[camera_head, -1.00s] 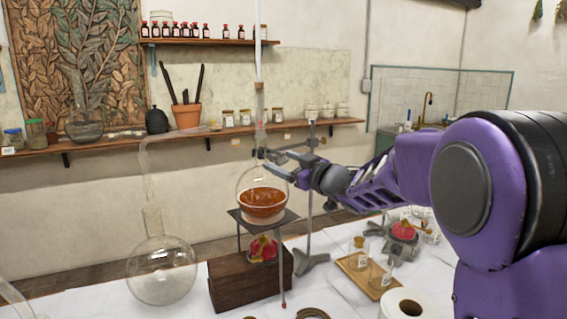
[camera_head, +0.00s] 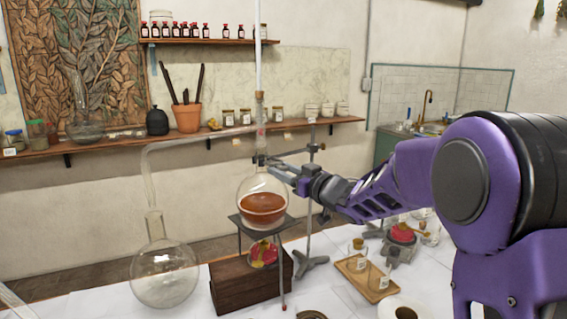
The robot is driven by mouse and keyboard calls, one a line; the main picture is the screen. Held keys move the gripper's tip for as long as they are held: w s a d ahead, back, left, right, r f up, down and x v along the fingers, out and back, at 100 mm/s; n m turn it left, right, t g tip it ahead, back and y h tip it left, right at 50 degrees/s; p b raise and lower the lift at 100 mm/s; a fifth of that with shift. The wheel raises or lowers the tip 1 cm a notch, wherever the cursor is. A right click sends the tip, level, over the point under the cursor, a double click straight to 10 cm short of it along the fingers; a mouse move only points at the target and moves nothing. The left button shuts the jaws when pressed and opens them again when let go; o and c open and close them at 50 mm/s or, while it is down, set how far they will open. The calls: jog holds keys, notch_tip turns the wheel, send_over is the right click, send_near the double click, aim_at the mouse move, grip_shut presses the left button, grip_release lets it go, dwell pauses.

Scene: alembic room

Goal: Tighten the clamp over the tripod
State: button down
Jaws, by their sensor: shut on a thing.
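A metal stand (camera_head: 310,215) rises just right of the tripod. The clamp (camera_head: 270,160) reaches from this stand to the flask's neck, above the tripod. My gripper (camera_head: 292,178) is at the clamp, between the flask and the stand rod, coming from the right. Its fingers are small and partly hidden here, but it is shut on the clamp.
An empty round flask (camera_head: 165,275) stands at left, with a glass tube (camera_head: 195,140) bridging to the amber flask.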

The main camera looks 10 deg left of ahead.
jog(key=shift+c, duration=2)
grip_release()
jog(key=v, duration=1.7)
jog(key=shift+s+d+b, duration=0.15)
jog(key=shift+s+b, duration=0.05)
jog(key=shift+b, duration=0.1)
